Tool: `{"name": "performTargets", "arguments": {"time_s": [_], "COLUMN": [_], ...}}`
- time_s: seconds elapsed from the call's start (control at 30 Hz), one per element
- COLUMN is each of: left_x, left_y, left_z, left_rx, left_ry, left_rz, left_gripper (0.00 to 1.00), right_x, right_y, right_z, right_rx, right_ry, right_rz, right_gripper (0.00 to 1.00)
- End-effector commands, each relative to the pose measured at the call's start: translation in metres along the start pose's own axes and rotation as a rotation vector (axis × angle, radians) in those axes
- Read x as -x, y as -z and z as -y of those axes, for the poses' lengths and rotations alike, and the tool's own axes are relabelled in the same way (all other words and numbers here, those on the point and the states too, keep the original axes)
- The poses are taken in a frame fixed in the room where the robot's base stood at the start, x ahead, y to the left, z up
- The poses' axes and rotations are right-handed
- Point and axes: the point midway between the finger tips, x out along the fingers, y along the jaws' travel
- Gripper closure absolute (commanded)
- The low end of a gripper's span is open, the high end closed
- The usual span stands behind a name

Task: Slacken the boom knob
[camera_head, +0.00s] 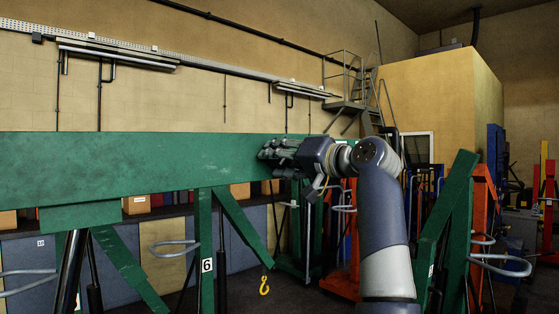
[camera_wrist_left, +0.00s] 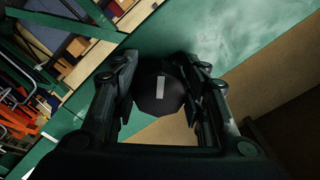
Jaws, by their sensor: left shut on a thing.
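The boom knob (camera_wrist_left: 158,90) is black and many-sided with a pale rectangular mark on its face. In the left wrist view it sits between the two fingers of my left gripper (camera_wrist_left: 160,72), which is shut on it from both sides. In the head view my left gripper (camera_head: 270,153) is at the right part of the green boom (camera_head: 110,165), its fingers pointing left against the boom's side. The knob cannot be made out there behind the fingers. The boom's green face also shows behind the knob in the left wrist view (camera_wrist_left: 200,25). My right gripper is not in view.
A yellow hook (camera_head: 265,285) hangs below the boom. Green struts and a post marked 6 (camera_head: 206,265) stand under it. Orange and green frames (camera_head: 483,230) stand at the right. Low cabinets (camera_head: 170,250) line the back wall.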

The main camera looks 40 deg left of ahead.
Motion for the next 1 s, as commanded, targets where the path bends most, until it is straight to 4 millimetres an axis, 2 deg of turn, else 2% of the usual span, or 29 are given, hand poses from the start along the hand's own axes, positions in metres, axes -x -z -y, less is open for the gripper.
{"name": "performTargets", "arguments": {"time_s": [0.07, 0.1, 0.2, 0.5, 0.63, 0.77, 1.0], "left_x": [-0.001, -0.001, -0.001, 0.0, 0.007, 0.028, 0.08], "left_y": [-0.003, -0.003, -0.003, -0.001, -0.001, 0.0, 0.0], "left_z": [-0.004, -0.004, -0.003, -0.001, -0.001, -0.002, -0.003], "left_rx": [-0.004, -0.004, -0.004, -0.002, -0.002, -0.002, -0.004], "left_ry": [-0.005, -0.006, -0.005, -0.002, -0.003, -0.004, -0.006], "left_rz": [0.008, 0.008, 0.008, 0.003, 0.002, 0.0, 0.0], "left_gripper": [0.83, 0.57, 0.39, 0.39, 0.39, 0.39, 0.39], "right_x": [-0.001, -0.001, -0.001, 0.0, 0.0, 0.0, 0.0], "right_y": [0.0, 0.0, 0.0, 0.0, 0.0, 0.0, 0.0], "right_z": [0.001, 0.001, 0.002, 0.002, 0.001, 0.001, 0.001], "right_rx": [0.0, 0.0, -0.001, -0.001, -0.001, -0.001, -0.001], "right_ry": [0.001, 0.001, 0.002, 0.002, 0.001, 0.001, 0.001], "right_rz": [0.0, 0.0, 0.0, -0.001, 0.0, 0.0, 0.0], "right_gripper": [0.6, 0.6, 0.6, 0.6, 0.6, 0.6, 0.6]}}
